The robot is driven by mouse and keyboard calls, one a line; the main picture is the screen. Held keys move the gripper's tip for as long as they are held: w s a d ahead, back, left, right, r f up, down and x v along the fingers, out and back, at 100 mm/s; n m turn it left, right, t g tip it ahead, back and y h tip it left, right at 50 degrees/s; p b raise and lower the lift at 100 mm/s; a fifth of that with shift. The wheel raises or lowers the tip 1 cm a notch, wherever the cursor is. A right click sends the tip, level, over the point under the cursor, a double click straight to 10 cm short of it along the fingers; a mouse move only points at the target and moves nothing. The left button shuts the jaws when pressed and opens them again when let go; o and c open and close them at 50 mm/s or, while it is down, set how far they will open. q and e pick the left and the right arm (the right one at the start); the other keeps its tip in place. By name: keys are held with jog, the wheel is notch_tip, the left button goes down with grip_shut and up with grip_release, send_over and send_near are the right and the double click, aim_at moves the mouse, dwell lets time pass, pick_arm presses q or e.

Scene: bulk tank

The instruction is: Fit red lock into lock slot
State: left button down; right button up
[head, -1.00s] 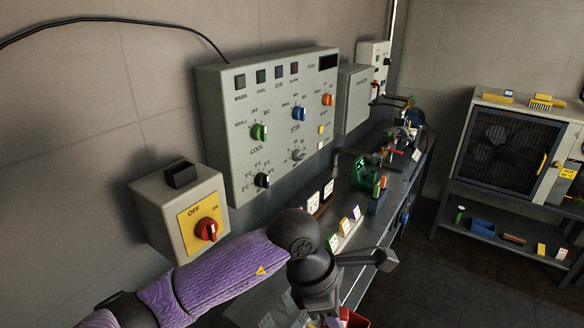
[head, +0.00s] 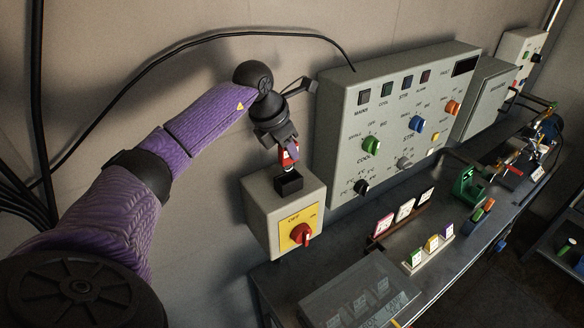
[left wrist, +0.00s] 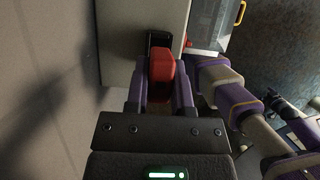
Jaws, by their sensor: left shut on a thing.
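The red lock (head: 287,157) is held in my left gripper (head: 288,148), whose fingers are shut on it. In the left wrist view the red lock (left wrist: 163,69) sits between the two purple fingers of the left gripper (left wrist: 162,88). The lock slot is the black open-topped holder (head: 288,181) on top of the grey switch box (head: 262,215). The lock is just above this holder in the head view. In the left wrist view the dark holder (left wrist: 153,42) shows partly behind the lock. I cannot tell whether they touch.
The box has a yellow plate with a red rotary switch (head: 301,234). A large grey control panel (head: 395,125) stands to its right. A black cable (head: 215,36) runs along the wall above. The bench (head: 290,275) holds a clear cover (head: 360,290) and several tags.

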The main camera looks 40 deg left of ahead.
aim_at(286, 163)
pick_arm(q)
notch_tip(286, 163, down, 5)
jog(key=shift+r, duration=0.1)
jog(key=shift+f, duration=0.25)
jog(key=shift+c, duration=2.4)
grip_release()
jog(key=shift+r, duration=0.1)
